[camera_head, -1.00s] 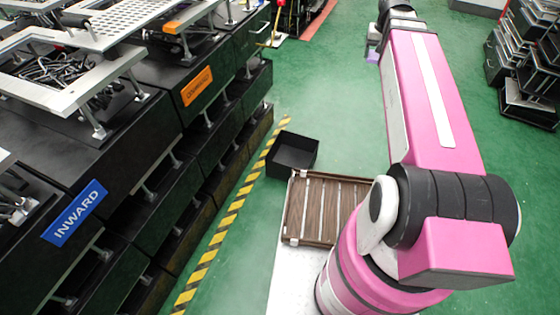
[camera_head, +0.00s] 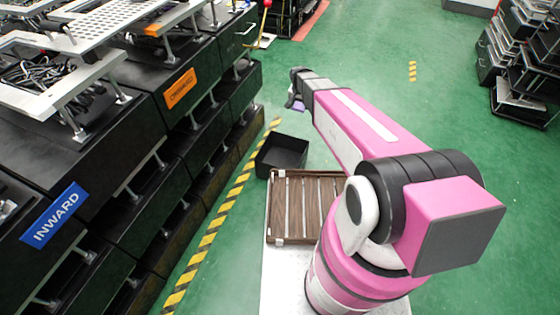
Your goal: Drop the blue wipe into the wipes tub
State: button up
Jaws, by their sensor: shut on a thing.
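My gripper (camera_head: 296,95) is at the far end of my pink arm, small and partly hidden by the wrist. A small bluish-purple patch (camera_head: 298,106) shows at its lower end and looks like the blue wipe held in the jaws. The fingers are too small to make out clearly. An open black box (camera_head: 262,165) sits below and left of the gripper in the picture, at the far end of the slatted tray. It looks like the wipes tub, but no label shows. Its inside is dark and I see nothing in it. The gripper appears beyond the box, not over it.
A brown slatted tray (camera_head: 307,205) lies in front of my arm's base. Dark racks (camera_head: 520,70) stand far right. Green floor is open ahead.

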jog(key=s+a+f, duration=0.1)
jog(key=a+f, duration=0.2)
jog(key=f, duration=1.1)
jog(key=s+a+f+m, duration=0.1)
jog(key=s+a+f, duration=0.1)
jog(key=f, duration=1.1)
jog(key=shift+a+f+m, duration=0.3)
jog(key=shift+a+f, duration=0.1)
jog(key=shift+a, duration=0.15)
jog(key=o, duration=1)
jog(key=shift+s, duration=0.1)
jog(key=r, duration=0.3)
jog(key=s+r, duration=0.1)
jog(key=r, duration=0.3)
jog(key=a+r, duration=0.1)
jog(key=r, duration=0.2)
jog(key=shift+s+r, duration=0.2)
jog(key=shift+r, duration=0.15)
